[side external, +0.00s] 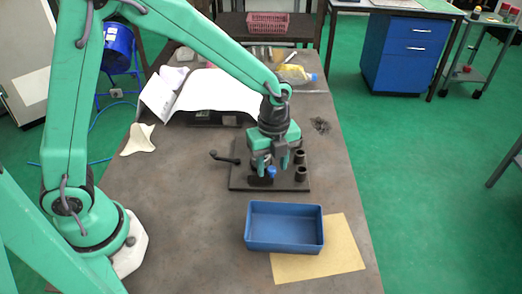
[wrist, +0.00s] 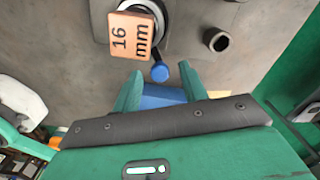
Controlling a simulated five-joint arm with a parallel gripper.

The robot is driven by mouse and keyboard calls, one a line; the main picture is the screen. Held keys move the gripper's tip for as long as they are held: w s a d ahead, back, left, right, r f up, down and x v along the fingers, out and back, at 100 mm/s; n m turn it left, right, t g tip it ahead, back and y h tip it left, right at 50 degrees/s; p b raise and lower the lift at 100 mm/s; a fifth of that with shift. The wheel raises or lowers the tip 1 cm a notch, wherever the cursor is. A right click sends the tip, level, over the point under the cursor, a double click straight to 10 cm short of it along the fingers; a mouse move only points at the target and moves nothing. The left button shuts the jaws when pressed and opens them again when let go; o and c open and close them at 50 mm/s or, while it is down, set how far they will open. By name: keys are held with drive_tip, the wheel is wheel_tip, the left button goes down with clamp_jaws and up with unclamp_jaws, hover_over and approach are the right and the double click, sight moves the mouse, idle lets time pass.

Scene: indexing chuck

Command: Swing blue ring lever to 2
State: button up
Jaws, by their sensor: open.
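The blue ring lever's round blue knob (wrist: 160,71) shows in the wrist view on a short dark stem at the edge of the chuck (wrist: 154,12). The knob also shows in the side view (side external: 271,172), just below my gripper (side external: 273,160). In the wrist view the green fingers of my gripper (wrist: 160,88) are apart, with the knob just beyond their tips, roughly in line with the gap. Contact cannot be told. An orange block marked "16 mm" (wrist: 130,36) covers part of the chuck. No position number is readable. My gripper hides most of the chuck in the side view.
The dark base plate (side external: 240,181) carries a black handle (side external: 224,158) at left and dark hollow posts (side external: 300,174) at right. A blue tray (side external: 284,246) stands in front, partly on a tan sheet (side external: 345,255). White paper (side external: 215,92) lies behind.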

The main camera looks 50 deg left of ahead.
drive_tip(key=shift+f, duration=0.15)
clamp_jaws()
